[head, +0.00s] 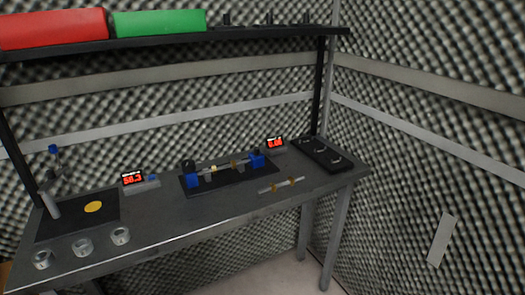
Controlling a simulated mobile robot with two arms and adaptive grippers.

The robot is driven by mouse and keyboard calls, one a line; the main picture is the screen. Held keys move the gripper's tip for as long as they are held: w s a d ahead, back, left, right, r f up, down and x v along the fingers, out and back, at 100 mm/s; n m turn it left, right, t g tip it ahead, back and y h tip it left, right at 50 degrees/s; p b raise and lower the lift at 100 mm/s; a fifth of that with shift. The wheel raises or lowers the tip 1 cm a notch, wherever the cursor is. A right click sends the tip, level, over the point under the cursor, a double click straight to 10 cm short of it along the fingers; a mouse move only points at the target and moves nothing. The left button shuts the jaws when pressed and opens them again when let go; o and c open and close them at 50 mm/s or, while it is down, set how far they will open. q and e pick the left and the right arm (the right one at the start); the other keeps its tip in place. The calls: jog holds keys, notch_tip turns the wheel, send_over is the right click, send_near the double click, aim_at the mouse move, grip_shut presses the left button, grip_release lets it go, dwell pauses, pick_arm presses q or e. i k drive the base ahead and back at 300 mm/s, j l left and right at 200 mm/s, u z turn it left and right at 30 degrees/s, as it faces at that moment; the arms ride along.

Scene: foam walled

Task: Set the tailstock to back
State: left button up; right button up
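A small lathe-like fixture stands on a dark base plate (232,184) in the middle of the workbench in the head view. It has a blue block at its left end (193,180) and another blue block at its right end (258,161). A thin bar with brass-coloured parts (234,163) runs between them. Which block is the tailstock, and its exact setting, are too small to tell. Neither of my grippers shows in this view.
A loose rod with brass-coloured rings (282,185) lies on the grey workbench (190,225), in front of the fixture. Red-digit displays (134,179) (275,143) flank it. A black tray (322,153) is right; a stand's mat (70,222) and glass cups (82,246) are left. A shelf (180,38) hangs above.

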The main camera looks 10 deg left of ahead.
aim_at(256, 159)
jog(key=i+l, duration=0.25)
jog(key=i, duration=0.15)
jog(key=i+l, duration=0.25)
jog(key=i, duration=0.2)
